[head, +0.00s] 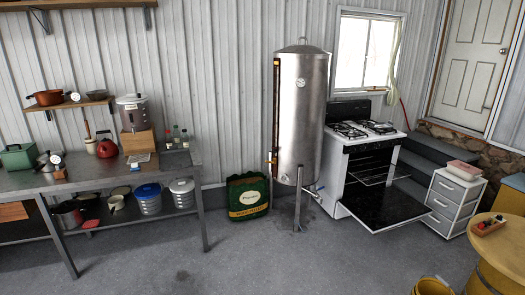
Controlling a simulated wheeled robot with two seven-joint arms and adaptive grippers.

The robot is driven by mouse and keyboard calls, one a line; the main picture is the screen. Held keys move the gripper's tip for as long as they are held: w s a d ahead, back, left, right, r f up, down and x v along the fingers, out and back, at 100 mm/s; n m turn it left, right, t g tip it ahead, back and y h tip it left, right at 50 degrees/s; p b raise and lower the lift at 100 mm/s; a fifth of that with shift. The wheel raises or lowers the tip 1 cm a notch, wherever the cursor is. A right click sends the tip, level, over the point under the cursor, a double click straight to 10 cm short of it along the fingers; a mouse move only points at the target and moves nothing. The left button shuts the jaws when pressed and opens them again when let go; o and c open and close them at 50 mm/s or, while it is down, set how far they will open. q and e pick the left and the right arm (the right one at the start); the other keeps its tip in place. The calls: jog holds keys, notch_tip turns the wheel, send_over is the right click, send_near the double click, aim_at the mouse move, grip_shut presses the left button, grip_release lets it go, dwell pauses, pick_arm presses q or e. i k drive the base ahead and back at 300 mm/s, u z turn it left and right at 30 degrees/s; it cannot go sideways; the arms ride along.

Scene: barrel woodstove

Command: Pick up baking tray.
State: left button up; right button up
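I cannot clearly pick out a baking tray. The white stove (366,142) stands at the right of the back wall with its oven open. A thin, flat rack or tray (378,175) sticks out of the oven opening above the lowered dark oven door (397,205); at this size I cannot tell which it is. A shallow pinkish container (463,170) sits on the white drawer unit (451,203) right of the stove. Neither of my grippers is in view.
A tall metal cylinder (303,110) stands on legs left of the stove. A green bag (248,196) is beside it. A metal workbench (100,178) with pots fills the left. A round yellow table (505,245) is at lower right. The middle floor (290,260) is clear.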

aim_at(175, 159)
jog(key=z, duration=0.05)
jog(key=i, duration=2.2)
jog(key=u, duration=0.9)
jog(key=i, duration=1.85)
jog(key=u, duration=1.05)
